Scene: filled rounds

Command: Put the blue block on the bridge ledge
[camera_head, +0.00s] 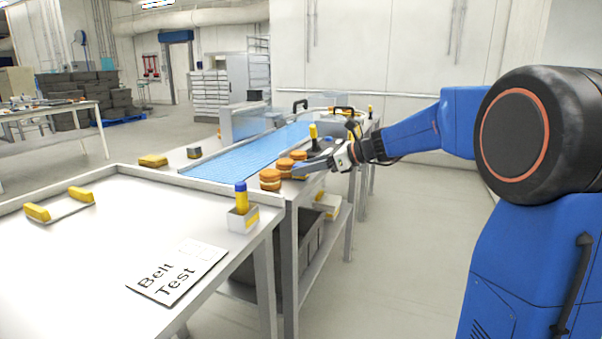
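I see no separate blue block that I can name surely. A small blue piece (240,186) tops a yellow upright (242,202) in a small white holder (243,219) at the near table's right corner. No part is clearly a bridge ledge; two yellow pieces with a pale strip (68,209) between them lie at the near table's left. My gripper (303,170) reaches in from the right, low beside several orange-brown filled rounds (270,178) at the belt's near end.
The near white table (110,245) has a "Belt Test" sign (178,273) and much bare surface. Behind it runs a blue belt (240,160) with clear guards. A dark bin is underneath.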

